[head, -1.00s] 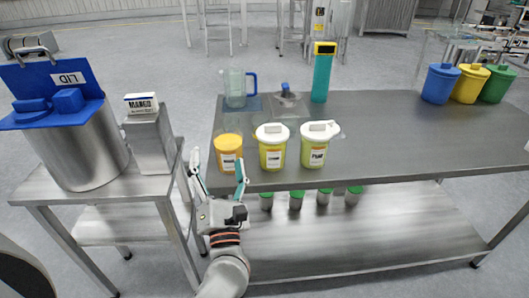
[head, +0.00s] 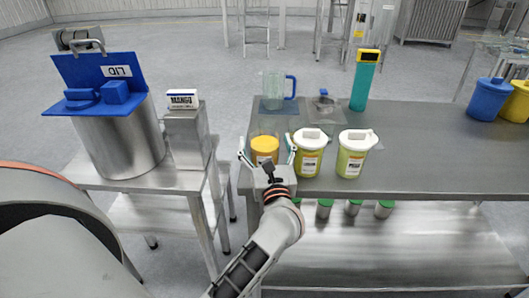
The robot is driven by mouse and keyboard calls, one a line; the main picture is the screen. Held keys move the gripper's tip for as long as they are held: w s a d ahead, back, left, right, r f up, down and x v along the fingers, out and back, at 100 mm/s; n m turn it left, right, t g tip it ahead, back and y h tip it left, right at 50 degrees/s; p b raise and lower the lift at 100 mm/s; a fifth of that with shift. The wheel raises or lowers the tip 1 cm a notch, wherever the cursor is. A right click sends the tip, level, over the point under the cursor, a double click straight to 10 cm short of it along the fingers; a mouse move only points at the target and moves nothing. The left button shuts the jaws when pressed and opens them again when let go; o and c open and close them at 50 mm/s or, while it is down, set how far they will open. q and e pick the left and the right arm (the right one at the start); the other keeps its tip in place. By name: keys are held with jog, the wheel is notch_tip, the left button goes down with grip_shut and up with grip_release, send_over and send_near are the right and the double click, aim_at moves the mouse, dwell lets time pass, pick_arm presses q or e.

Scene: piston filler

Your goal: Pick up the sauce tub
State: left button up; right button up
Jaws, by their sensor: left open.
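The tub with orange contents (head: 265,148), which I take for the sauce tub, stands upright near the front left edge of the long metal table. It has a clear upper wall and a pale label too small to read. My left gripper (head: 266,156) is open, with one finger to the left of this tub and the other to its right, between it and the neighbouring tub. I cannot tell whether either finger touches it. The tub's lower part is partly hidden by the gripper. My right gripper is not in view.
Two white-lidded yellow-green tubs (head: 308,158) (head: 352,160) stand close on the right. A clear jug (head: 273,92) and a teal dispenser (head: 364,85) stand behind. The table's right half is largely clear.

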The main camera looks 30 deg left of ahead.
pick_arm(q)
jog(key=shift+w+a, duration=0.3)
jog(key=shift+a, duration=0.05)
jog(key=c, duration=1.7)
jog(key=shift+r, duration=0.15)
